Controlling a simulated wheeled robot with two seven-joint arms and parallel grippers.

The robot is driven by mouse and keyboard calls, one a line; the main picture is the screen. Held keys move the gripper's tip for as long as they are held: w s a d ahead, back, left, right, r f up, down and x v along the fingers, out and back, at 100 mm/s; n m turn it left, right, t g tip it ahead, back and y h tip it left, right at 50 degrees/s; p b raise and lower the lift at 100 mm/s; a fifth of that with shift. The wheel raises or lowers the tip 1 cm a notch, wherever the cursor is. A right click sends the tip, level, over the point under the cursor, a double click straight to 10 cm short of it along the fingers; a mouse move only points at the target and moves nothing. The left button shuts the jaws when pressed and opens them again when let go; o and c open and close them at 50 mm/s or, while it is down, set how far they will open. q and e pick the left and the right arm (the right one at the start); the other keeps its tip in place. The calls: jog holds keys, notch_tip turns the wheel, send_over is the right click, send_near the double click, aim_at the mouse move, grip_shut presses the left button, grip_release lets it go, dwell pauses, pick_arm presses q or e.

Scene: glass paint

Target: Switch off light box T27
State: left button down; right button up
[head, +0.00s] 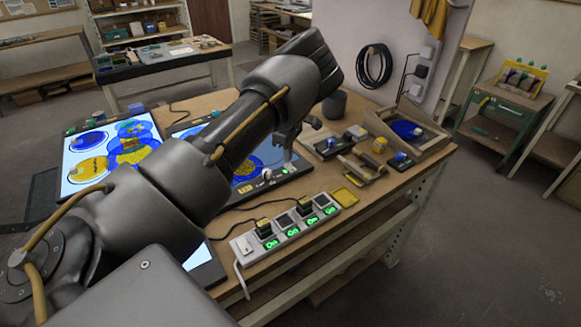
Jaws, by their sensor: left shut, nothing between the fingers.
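Which light box is T27 cannot be read here. One lit light box (72,178) with painted blue and yellow glass discs lies at the left of the workbench. A second light box (300,166) lies mostly behind my left arm, with a yellow tag and small controls on its front edge. A lit corner of a third box (199,257) shows below my arm. My left gripper (289,163) is shut and empty, just above the front right edge of the second box; contact cannot be told. My right gripper is out of view.
A white power strip (293,229) with several green-lit "On" switches and plugs lies at the bench's front edge. A yellow pad (345,196), paint jars, tools and a wooden tray (428,143) crowd the right end. A dark cup (335,104) stands behind.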

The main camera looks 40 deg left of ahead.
aim_at(288, 164)
pick_arm(q)
jog(key=shift+f+b, duration=0.5)
jog(key=shift+f, duration=0.4)
dwell(0.7)
jog(key=shift+r+p, duration=2.55)
jog(key=shift+r, duration=1)
